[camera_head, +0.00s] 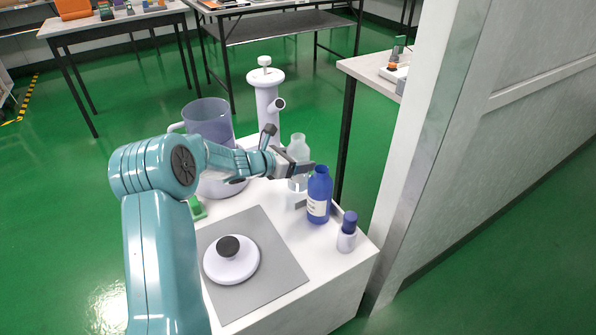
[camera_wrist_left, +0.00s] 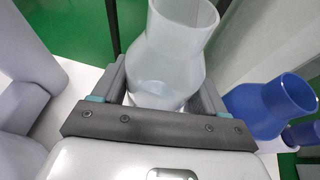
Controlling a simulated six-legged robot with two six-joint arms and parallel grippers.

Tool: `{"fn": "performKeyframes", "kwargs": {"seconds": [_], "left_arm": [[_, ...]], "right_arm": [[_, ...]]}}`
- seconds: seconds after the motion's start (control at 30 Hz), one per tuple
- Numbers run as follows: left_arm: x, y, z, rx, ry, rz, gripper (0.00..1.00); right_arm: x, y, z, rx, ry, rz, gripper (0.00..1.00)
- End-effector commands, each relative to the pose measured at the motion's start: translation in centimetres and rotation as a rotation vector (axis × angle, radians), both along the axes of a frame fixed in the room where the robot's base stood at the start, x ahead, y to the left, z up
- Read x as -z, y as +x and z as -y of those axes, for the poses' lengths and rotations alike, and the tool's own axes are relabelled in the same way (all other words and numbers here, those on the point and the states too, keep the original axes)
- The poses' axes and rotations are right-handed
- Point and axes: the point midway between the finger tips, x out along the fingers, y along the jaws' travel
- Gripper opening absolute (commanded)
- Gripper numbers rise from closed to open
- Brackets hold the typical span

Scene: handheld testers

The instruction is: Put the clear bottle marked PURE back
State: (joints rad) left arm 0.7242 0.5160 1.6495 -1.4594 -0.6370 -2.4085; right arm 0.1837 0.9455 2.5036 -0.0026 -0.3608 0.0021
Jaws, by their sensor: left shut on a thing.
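A clear, frosted bottle (camera_head: 298,147) stands about upright just behind the blue bottle (camera_head: 319,190) on the white table. My left gripper (camera_head: 300,171) is shut around the clear bottle's body. In the left wrist view the bottle (camera_wrist_left: 172,50) sits between both fingers of my left gripper (camera_wrist_left: 158,90), its open neck towards the top. No PURE marking can be read on it. I cannot tell whether its base touches the table. My right gripper is not in view.
A small white bottle with a blue cap (camera_head: 347,232) stands at the table's right corner. A large clear jug (camera_head: 208,122) and a white column-like device (camera_head: 266,100) stand behind. A white disc with a black knob (camera_head: 232,262) lies on a grey mat (camera_head: 277,285). A wall edge rises at right.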

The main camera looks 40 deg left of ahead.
Motion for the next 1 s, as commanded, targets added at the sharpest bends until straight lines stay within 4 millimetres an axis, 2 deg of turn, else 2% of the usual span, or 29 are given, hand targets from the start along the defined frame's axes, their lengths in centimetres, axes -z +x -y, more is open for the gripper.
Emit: {"fn": "performKeyframes", "kwargs": {"seconds": [0.03,0.13,0.57,0.6,0.67,0.7,1.0], "left_arm": [[1.4,0.0,0.0,0.0,-0.002,0.0,0.21],[2.5,0.1,0.0,0.0,-0.001,0.001,0.21],[3.0,0.2,0.0,0.0,0.001,0.002,0.21],[3.1,0.1,0.0,0.0,0.001,0.001,0.76],[3.0,0.1,0.0,0.0,0.0,0.0,0.95],[3.0,0.1,0.0,0.0,0.0,0.0,0.98],[2.7,0.1,0.0,0.0,0.0,0.0,0.98]], "right_arm": [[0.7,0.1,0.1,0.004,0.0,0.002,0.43],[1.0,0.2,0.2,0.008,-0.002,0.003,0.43],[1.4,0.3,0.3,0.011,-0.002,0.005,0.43],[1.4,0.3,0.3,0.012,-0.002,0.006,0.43],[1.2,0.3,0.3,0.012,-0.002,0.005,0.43],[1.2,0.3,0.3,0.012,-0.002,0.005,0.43],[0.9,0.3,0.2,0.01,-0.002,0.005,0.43]]}}
